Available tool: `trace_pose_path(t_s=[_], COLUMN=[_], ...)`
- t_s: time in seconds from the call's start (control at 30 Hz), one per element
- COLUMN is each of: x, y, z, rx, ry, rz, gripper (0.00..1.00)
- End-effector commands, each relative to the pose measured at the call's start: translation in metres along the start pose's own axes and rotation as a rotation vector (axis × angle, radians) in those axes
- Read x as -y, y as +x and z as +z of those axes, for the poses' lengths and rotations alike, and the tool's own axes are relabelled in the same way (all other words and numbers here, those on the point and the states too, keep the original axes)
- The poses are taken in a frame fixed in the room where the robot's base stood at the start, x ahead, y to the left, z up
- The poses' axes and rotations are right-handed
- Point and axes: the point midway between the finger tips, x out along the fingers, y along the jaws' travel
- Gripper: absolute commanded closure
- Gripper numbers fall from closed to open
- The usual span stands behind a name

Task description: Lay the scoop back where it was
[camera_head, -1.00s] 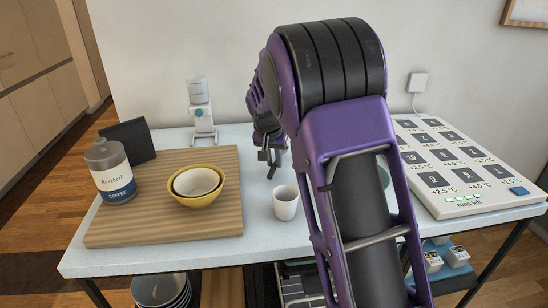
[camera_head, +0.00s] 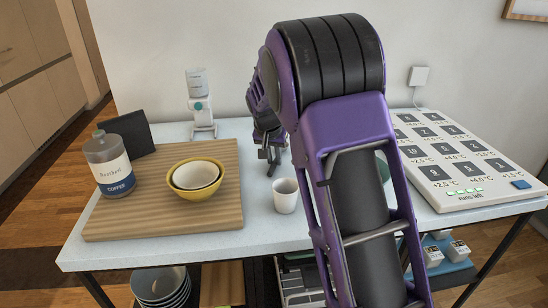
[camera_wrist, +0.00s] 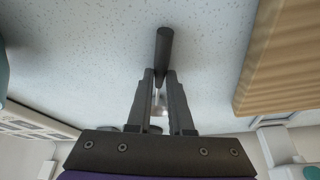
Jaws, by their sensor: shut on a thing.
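My gripper (camera_head: 271,158) points down over the back middle of the table, behind the white cup (camera_head: 285,196). In the wrist view my gripper (camera_wrist: 159,80) is shut on the scoop (camera_wrist: 164,50), whose dark round handle sticks out past the fingertips. A small shiny part shows between the fingers, but the rest of the scoop is hidden. I cannot tell whether the handle touches the pale speckled table top (camera_wrist: 95,55). In the head view the scoop cannot be made out clearly.
Left of my gripper is a wooden board (camera_head: 130,215) with nested bowls (camera_head: 195,177) and a coffee jar (camera_head: 109,165). A small white device (camera_head: 201,115) stands behind. A white panel (camera_head: 470,165) lies on the right. My arm hides part of the table.

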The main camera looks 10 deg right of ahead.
Motion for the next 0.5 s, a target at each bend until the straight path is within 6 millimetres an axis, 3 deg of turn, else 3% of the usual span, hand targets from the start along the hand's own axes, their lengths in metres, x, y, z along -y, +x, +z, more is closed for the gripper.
trace_pose_path(t_s=[0.07, 0.1, 0.27, 0.5], x=[0.0000, 0.0000, 0.0000, 0.0000], y=[0.0023, 0.0012, 0.0011, 0.0012], z=[0.0010, 0.0004, 0.0004, 0.0005], rx=[0.000, 0.000, 0.000, 0.000], ry=[0.000, 0.000, 0.000, 0.000], rz=[0.000, 0.000, 0.000, 0.000], gripper=[1.00, 0.74, 0.46, 0.46])
